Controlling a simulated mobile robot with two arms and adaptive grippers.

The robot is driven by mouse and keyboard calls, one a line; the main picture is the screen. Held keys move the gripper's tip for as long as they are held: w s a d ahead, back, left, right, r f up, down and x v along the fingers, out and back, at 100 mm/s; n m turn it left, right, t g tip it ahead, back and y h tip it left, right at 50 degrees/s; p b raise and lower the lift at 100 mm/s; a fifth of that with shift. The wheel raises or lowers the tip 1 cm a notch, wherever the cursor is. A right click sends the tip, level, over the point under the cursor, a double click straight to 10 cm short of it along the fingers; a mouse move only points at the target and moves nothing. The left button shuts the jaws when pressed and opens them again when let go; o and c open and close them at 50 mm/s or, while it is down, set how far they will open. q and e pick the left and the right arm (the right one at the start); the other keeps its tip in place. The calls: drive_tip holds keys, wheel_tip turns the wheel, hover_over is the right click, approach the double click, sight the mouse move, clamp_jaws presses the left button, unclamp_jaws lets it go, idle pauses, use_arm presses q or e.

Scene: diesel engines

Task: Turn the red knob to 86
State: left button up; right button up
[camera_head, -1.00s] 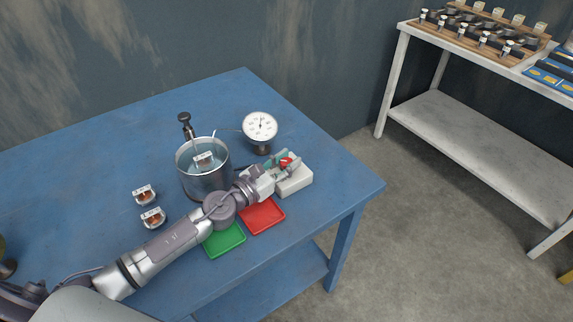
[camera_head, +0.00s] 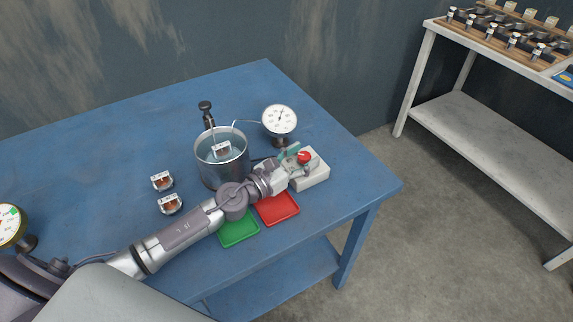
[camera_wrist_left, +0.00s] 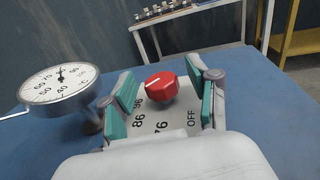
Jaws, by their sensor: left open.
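The red knob (camera_head: 304,157) sits on a white control box (camera_head: 313,178) near the table's right edge. In the left wrist view the red knob (camera_wrist_left: 162,88) has a white line on its left side, towards the 96 label as far as I can tell. The labels 96, 86, 76 and OFF show on the box face (camera_wrist_left: 172,120). My left gripper (camera_head: 293,163) is open beside the knob, on its left in the head view. In the wrist view its teal-padded fingers (camera_wrist_left: 163,78) stand on either side of the knob, with gaps. My right gripper is not in view.
A metal pot (camera_head: 221,168) of liquid stands behind my arm, with a dial thermometer (camera_head: 280,119) next to it. A green tray (camera_head: 240,230) and red tray (camera_head: 278,208) lie in front. Two small labelled parts (camera_head: 170,203) lie left. Another gauge (camera_head: 11,226) shows far left.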

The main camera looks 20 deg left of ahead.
use_arm(q)
drive_tip(key=v, duration=1.1)
drive_tip(key=shift+s, duration=0.15)
